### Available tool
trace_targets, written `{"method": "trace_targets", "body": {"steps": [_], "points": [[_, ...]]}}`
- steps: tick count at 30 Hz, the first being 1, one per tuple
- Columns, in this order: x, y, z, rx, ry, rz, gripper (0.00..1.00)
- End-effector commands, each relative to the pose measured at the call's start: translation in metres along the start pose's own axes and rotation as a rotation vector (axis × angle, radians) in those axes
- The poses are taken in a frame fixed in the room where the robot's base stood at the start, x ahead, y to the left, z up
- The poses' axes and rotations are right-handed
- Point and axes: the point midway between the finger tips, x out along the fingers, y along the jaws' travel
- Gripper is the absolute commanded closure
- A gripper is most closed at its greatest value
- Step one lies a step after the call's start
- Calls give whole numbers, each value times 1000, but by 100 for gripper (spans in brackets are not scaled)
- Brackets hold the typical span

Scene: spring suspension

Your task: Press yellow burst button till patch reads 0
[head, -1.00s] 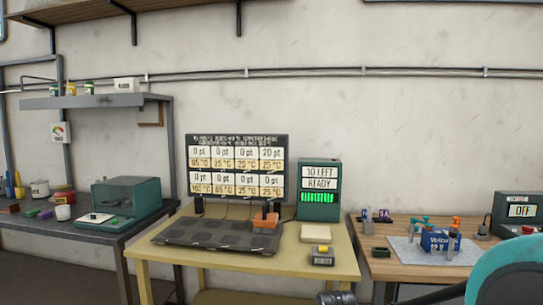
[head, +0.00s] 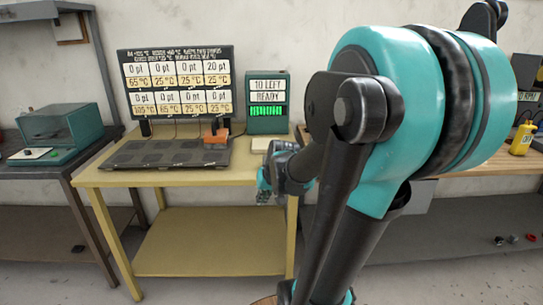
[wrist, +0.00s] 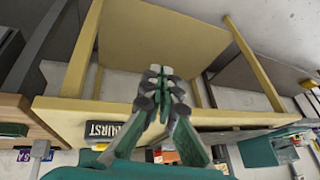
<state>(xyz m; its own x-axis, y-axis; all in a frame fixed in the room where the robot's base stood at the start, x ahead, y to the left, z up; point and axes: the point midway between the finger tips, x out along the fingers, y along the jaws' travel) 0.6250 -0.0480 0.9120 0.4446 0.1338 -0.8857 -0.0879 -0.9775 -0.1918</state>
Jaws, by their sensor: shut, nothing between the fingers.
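My gripper (head: 268,188) is in front of the yellow table's front right edge in the head view, its fingers together. The wrist view shows the shut fingertips (wrist: 160,72) with nothing between them. The burst button's dark box, lettered "BURST" (wrist: 103,130), shows at the lower left of the wrist view, apart from the fingers. The patch board (head: 178,82) reads 20 pt at the upper right patch and 0 pt at the others.
A green unit (head: 267,103) reads "10 LEFT READY". A dark patch pad (head: 165,153) lies on the yellow table (head: 110,178), with an orange block (head: 216,137) at its back right. A pale square block (head: 262,144) is close to my gripper. My arm covers much of the right side.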

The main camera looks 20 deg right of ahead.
Motion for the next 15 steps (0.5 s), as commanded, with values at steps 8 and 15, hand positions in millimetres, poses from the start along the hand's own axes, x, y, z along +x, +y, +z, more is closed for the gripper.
{"method": "trace_targets", "body": {"steps": [8, 15], "points": [[-17, 13, -126, 127, 87, -94, 100], [-36, 38, -223, 227, 170, -165, 100]]}}
